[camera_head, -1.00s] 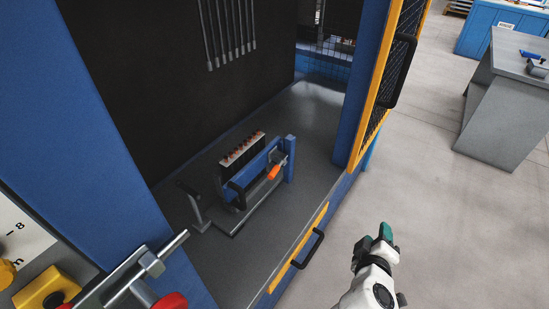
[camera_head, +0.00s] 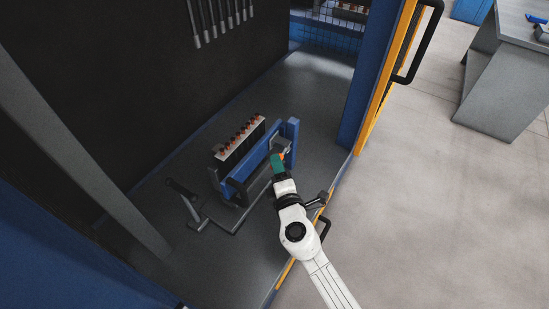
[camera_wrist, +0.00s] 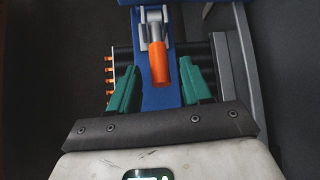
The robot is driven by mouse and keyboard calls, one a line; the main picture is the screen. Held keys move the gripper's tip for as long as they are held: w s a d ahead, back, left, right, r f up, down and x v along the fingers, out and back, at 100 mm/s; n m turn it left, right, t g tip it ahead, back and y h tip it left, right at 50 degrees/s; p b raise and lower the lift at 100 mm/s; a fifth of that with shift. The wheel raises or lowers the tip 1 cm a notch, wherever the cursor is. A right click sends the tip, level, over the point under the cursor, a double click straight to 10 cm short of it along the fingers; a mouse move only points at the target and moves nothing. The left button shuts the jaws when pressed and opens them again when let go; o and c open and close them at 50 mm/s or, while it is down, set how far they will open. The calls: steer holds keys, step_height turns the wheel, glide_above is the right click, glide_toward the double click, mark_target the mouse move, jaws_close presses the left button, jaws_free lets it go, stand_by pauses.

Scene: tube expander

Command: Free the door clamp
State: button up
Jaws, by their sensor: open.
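The door clamp (camera_wrist: 156,24) is a metal toggle clamp with an orange handle (camera_wrist: 159,62), mounted on a blue upright plate (camera_wrist: 158,97). In the wrist view the orange handle lies between the two green fingers of my gripper (camera_wrist: 157,85), with a gap on each side. The fingers are open and do not touch it. In the head view my gripper (camera_head: 277,163) is at the right side of the blue fixture (camera_head: 257,162) and hides most of the clamp. Only a bit of orange (camera_head: 281,156) shows beside the fingers.
A block with a row of copper-coloured tube ends (camera_head: 238,140) stands behind the blue plate. A bent metal bar with a black grip (camera_head: 182,188) lies to the left. A blue post (camera_head: 292,142) rises at the fixture's right. The yellow-framed mesh door (camera_head: 388,75) stands open at right.

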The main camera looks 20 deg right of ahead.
steer(key=shift+w+d+f, duration=0.15)
steer(key=shift+w+d, duration=0.05)
steer(key=shift+w, duration=0.9)
steer(key=shift+w+d+f, duration=0.15)
steer(key=shift+w, duration=0.9)
jaws_close()
